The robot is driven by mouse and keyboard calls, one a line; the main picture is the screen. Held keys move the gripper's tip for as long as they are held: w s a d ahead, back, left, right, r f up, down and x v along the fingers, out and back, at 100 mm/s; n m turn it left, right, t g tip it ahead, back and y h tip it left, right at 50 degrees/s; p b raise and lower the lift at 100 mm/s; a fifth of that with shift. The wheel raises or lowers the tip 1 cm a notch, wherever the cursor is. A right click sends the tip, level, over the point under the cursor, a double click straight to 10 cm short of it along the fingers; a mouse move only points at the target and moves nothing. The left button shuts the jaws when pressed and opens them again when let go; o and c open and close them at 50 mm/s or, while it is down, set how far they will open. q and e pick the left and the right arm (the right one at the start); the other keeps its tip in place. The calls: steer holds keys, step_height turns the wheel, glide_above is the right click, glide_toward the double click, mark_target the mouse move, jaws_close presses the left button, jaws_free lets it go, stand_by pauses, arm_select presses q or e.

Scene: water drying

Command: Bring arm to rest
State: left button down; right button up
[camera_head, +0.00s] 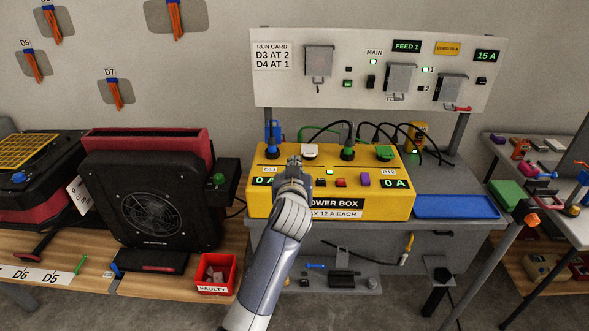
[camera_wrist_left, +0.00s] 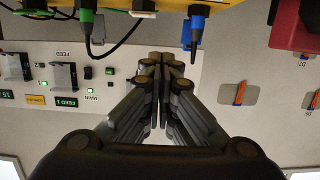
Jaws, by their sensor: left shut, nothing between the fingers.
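My left gripper (camera_head: 293,163) is in front of the yellow power box (camera_head: 330,203), near its top edge, and its arm comes up from the bottom of the head view. Its fingers are shut and empty, as the left wrist view (camera_wrist_left: 163,62) shows. The gripper hides part of the box's front panel. Several plugs stand on the box: a blue one (camera_head: 273,133), a white one (camera_head: 310,151), a black one with green (camera_head: 347,148) and a green one (camera_head: 384,153). The blue plug also shows in the left wrist view (camera_wrist_left: 193,28). My right gripper is not in view.
A black fan unit (camera_head: 152,200) stands at left, with a red bin (camera_head: 215,272) marked FAULTY beside it. A blue tray (camera_head: 455,206) lies right of the box. A switch panel (camera_head: 380,70) rises behind. A side table (camera_head: 545,160) at right holds loose parts.

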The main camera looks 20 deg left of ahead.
arm_select(q)
steer(key=shift+s, duration=0.15)
stand_by(0.3)
steer(key=s+d+f+m+g+h, duration=0.1)
steer(key=s+f+m+g, duration=0.1)
steer(key=f, duration=1)
steer(key=s+d+f+m+g+h, duration=0.1)
steer(key=s+d+f, duration=0.15)
steer(key=f, duration=0.95)
steer(key=s+f+m+g+h, duration=0.1)
steer(key=s+f+g, duration=0.1)
steer(key=s+f, duration=0.65)
steer(key=s+f+m+g+h, duration=0.15)
steer(key=s+f, duration=0.45)
steer(key=f, duration=0.6)
steer(key=s+a+f+g, duration=0.1)
steer(key=s+f+g, duration=0.1)
steer(key=s+f, duration=0.65)
steer(key=s+a+f+g, duration=0.15)
steer(key=s+f, duration=0.45)
steer(key=s, duration=0.6)
steer(key=s+a+f+g, duration=0.1)
steer(key=s+f+g, duration=0.1)
steer(key=s, duration=0.8)
steer(key=s+a+f+g, duration=0.1)
steer(key=s+a+f, duration=0.1)
steer(key=s, duration=0.9)
steer(key=shift+a+f+g, duration=0.15)
steer(key=shift+f+g, duration=0.25)
steer(key=shift+f, duration=0.15)
